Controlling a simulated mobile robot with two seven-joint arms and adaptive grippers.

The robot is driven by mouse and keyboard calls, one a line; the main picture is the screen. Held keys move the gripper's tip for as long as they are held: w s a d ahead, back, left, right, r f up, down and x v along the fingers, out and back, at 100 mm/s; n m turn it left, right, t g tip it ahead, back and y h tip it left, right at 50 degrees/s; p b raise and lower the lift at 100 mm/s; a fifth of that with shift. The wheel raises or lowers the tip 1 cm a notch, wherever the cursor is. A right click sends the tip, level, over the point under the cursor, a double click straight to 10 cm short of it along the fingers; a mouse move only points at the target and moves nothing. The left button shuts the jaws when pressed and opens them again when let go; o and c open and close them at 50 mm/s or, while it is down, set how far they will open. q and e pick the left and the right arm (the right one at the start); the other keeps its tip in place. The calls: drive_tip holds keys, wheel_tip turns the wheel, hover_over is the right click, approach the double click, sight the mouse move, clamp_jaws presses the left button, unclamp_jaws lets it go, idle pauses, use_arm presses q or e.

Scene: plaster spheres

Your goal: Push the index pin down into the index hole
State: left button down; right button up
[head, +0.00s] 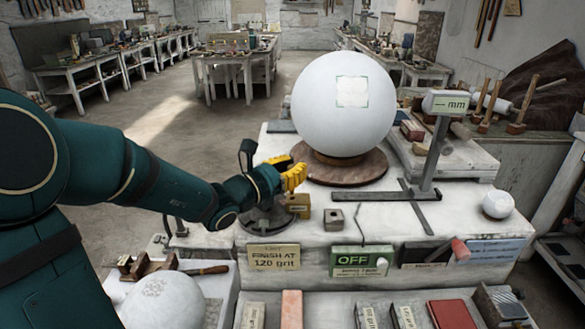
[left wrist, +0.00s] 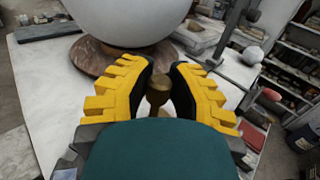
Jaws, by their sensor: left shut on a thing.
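My left gripper (head: 292,177) has yellow ribbed fingers and reaches in beside the turntable's front left edge. In the left wrist view my left gripper (left wrist: 164,70) is shut on a brass-coloured pin with a rounded knob, the index pin (left wrist: 158,90), which stands between the fingers. In the head view the fingers cover the pin. A brass block (head: 298,204) sits just below the fingers on the bench. The index hole is hidden, and I cannot tell how deep the pin sits. My right gripper is not in view.
A large white plaster sphere (head: 342,104) rests on a round brown turntable (head: 340,174) close to the fingers. A small grey block (head: 334,219) stands to the right. A gauge stand (head: 436,160) and a small white ball (head: 498,204) are farther right. A sign reads OFF (head: 362,260).

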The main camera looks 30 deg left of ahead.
sight(293, 194)
use_arm(q)
drive_tip(key=shift+f+b, duration=1.6)
drive_tip(key=shift+f, duration=0.05)
drive_tip(key=shift+r, duration=0.2)
drive_tip(key=shift+r+p, duration=1)
drive_tip(key=shift+r, duration=0.15)
drive_tip(key=shift+b, duration=0.55)
idle(1.4)
drive_tip(key=shift+f+b, duration=1.25)
drive_tip(key=shift+f, duration=0.1)
drive_tip(key=c, duration=0.8)
unclamp_jaws()
drive_tip(key=shift+c, duration=0.2)
